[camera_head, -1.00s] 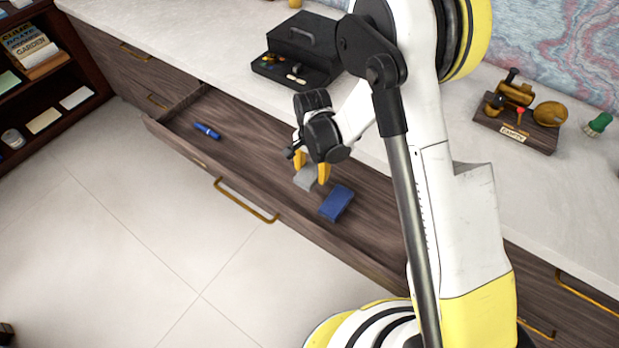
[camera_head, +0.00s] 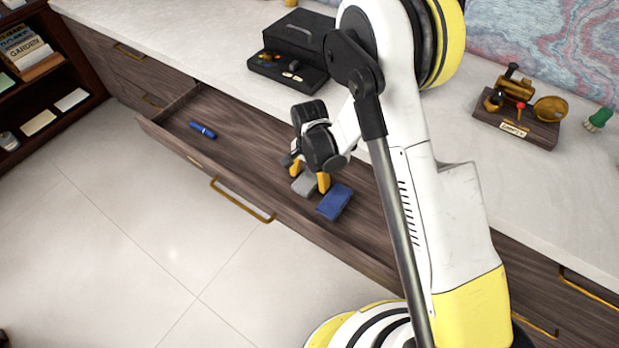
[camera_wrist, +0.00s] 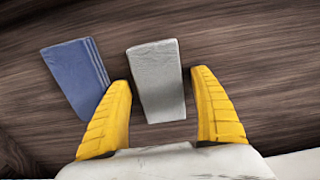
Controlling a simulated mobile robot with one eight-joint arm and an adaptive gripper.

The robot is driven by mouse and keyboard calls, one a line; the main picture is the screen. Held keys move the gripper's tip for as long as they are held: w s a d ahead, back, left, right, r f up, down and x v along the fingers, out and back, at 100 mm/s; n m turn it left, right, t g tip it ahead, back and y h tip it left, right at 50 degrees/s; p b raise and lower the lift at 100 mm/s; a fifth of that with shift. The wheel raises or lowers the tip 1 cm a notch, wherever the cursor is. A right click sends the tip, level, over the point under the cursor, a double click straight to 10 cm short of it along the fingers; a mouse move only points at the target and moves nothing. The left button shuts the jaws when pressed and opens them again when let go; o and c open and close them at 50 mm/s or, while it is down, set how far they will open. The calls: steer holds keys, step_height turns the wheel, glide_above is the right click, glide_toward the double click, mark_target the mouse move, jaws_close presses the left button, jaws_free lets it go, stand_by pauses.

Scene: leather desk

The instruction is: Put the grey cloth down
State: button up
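The grey cloth (camera_head: 304,184) is a small folded block in the open drawer, just left of the blue cloth. In the wrist view the grey cloth (camera_wrist: 158,80) appears to lie flat on the drawer's wooden floor. My gripper (camera_head: 309,176) is low in the drawer, over the grey cloth. In the wrist view the yellow fingers of my gripper (camera_wrist: 162,80) stand apart on either side of it, with narrow gaps showing. The gripper is open. The cloth's near end is close to the gripper's base.
The blue cloth (camera_head: 335,201) lies close beside; it also shows in the wrist view (camera_wrist: 75,75), near the left finger. A blue pen-like object (camera_head: 203,130) lies farther left in the drawer (camera_head: 250,143). A black box (camera_head: 300,42) and a wooden stand (camera_head: 516,124) are on the desktop.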

step_height(320, 180, up, 13)
steer(key=p, duration=0.5)
step_height(320, 180, up, 7)
steer(key=n+t, duration=0.1)
glide_above(310, 178)
steer(key=d, duration=0.3)
steer(key=s+d+r+n+t, duration=0.3)
steer(key=s+d+r, duration=0.3)
steer(key=s+r, duration=0.2)
steer(key=s+d+r+n+t, duration=0.3)
steer(key=s+d+r, duration=0.3)
steer(key=s+r, duration=0.2)
steer(key=shift+s+r+n, duration=0.25)
steer(key=shift+s+n, duration=0.05)
steer(key=shift+s, duration=0.3)
